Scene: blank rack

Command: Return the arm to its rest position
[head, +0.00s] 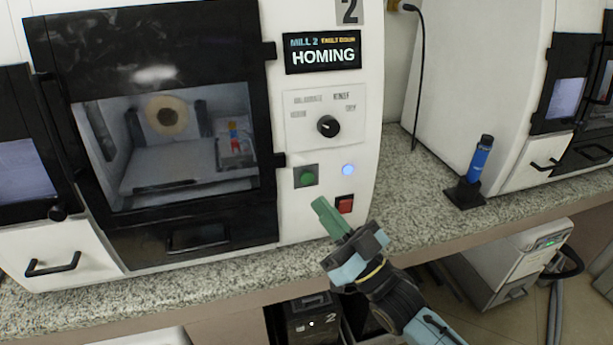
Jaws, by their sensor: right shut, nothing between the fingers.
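My right arm comes in from the lower right. My right gripper (323,206) has green fingers that are shut with nothing between them. The fingertips are in front of the lower part of the mill's control panel, just left of the red button (345,204) and below the green button (306,176). I cannot tell whether they touch the panel. My left gripper is not in view.
The white mill (370,110) shows "HOMING" on its display (323,53), and its black-framed door (265,120) is closed. A blue cylinder (481,160) stands in a black holder (465,194) on the speckled counter (420,205). Another machine (490,80) stands at the right.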

